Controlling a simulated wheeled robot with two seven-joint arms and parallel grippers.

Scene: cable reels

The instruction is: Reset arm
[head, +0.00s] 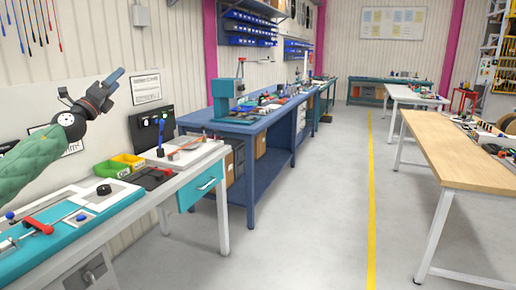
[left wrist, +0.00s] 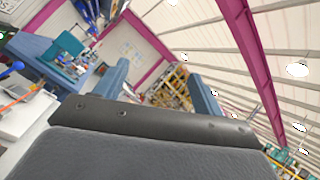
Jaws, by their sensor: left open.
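My left gripper (head: 114,77) is raised over the white workbench at the left of the head view, with its blue fingers pointing up and to the right. In the left wrist view the two blue fingers (left wrist: 158,88) stand wide apart with nothing between them, so it is open and empty. My left arm in its green sleeve comes in from the left edge of the head view. My right gripper is in neither view.
The white workbench (head: 213,158) below carries a green bin (head: 112,169), a yellow bin (head: 129,160) and a black panel (head: 152,130). A blue workbench (head: 262,128) stands beyond it. A wooden-topped table (head: 455,160) is at the right. The floor (head: 310,210) between is clear.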

